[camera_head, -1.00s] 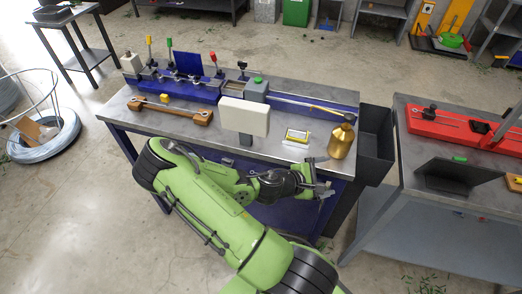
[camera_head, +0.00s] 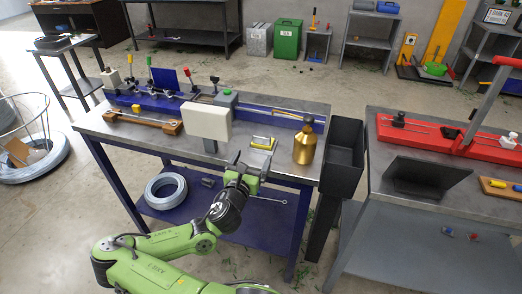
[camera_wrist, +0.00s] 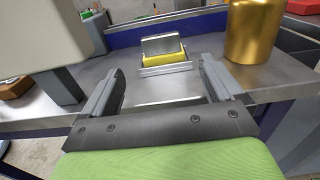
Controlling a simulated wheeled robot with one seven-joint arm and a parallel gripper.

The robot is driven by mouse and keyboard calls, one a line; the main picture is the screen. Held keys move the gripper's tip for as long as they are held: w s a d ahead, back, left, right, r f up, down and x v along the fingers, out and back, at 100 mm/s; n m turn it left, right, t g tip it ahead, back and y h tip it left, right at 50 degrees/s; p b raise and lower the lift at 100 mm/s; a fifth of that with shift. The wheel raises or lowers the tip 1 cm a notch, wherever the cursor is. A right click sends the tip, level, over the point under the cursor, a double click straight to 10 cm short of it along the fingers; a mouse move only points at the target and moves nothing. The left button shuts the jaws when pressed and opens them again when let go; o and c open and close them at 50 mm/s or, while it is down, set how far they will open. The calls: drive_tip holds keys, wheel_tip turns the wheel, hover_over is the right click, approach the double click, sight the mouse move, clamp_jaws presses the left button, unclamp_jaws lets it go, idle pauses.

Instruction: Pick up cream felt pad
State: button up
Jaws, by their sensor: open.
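No separate cream felt pad is clearly recognisable. A small metal holder with a yellow block (camera_head: 262,143) stands near the front edge of the bench; the yellow block also shows in the wrist view (camera_wrist: 165,59), with a grey plate above it. I cannot tell whether a pad lies in it. My gripper (camera_head: 246,167) is open and empty at the front edge of the bench, facing the holder. In the wrist view its fingers (camera_wrist: 160,82) stand on either side of the view, with the holder beyond them, centred in the gap.
A cream box-shaped panel on a stand (camera_head: 207,122) stands left of the holder. A gold bottle (camera_head: 305,146) stands close on its right. A blue fixture (camera_head: 170,88) runs along the back. A dark bin (camera_head: 343,155) hangs off the bench's right side.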

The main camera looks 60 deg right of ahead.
sight(261, 139)
drive_tip(key=d, duration=0.4)
drive_tip(key=w+d, duration=0.1)
drive_tip(key=d, duration=0.6)
drive_tip(key=shift+w+d+r, duration=0.25)
drive_tip(key=shift+d+r, duration=0.05)
drive_tip(key=shift+r, duration=0.05)
drive_tip(key=c, duration=1.2)
drive_tip(key=shift+r, duration=0.15)
